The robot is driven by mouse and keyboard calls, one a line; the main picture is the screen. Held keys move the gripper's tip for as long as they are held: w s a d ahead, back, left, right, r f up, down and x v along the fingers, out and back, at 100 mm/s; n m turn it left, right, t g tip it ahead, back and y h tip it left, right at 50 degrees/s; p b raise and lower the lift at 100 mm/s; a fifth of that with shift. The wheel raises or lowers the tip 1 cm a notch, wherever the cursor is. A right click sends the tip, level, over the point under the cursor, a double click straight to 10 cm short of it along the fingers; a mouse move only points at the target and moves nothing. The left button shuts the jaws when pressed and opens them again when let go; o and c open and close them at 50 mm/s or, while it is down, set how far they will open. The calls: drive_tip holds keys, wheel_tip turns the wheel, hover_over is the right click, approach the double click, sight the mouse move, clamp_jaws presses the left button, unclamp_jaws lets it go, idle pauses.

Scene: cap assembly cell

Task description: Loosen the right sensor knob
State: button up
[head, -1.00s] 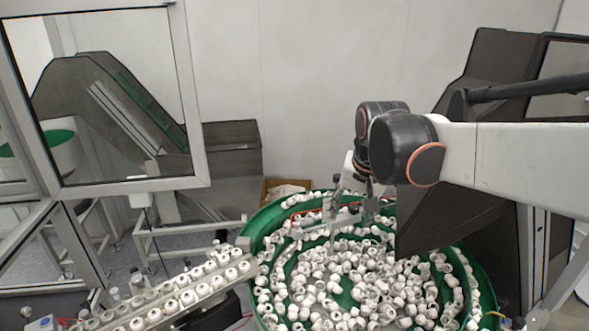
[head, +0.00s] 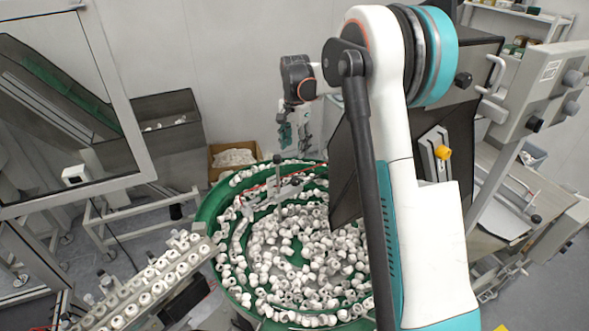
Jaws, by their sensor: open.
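A metal sensor bracket (head: 270,193) spans the green bowl near its back rim. A dark knob (head: 277,159) stands on a post there, and another small dark knob (head: 296,182) sits lower, to its right. I cannot tell for certain which is the right sensor knob. My gripper (head: 294,147) hangs behind the bracket, above the bowl's back rim, in front of the wall. It is open and appears empty. It looks apart from both knobs, and its fingertips are small in the view.
The green bowl (head: 211,211) is full of white caps. A rail (head: 150,285) with rows of caps leads off to the lower left. A cardboard box (head: 216,171) stands behind. A dark hopper (head: 345,185) and my own arm block the right side.

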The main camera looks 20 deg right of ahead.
sight(295, 180)
drive_tip(key=f+p, duration=0.1)
drive_tip(key=f, duration=0.3)
drive_tip(key=f+p, duration=0.1)
drive_tip(key=f, duration=0.9)
drive_tip(key=shift+w+d+f+p, duration=0.2)
drive_tip(key=shift+w+p, duration=0.1)
drive_tip(key=shift+p, duration=0.1)
drive_tip(key=c, duration=1.1)
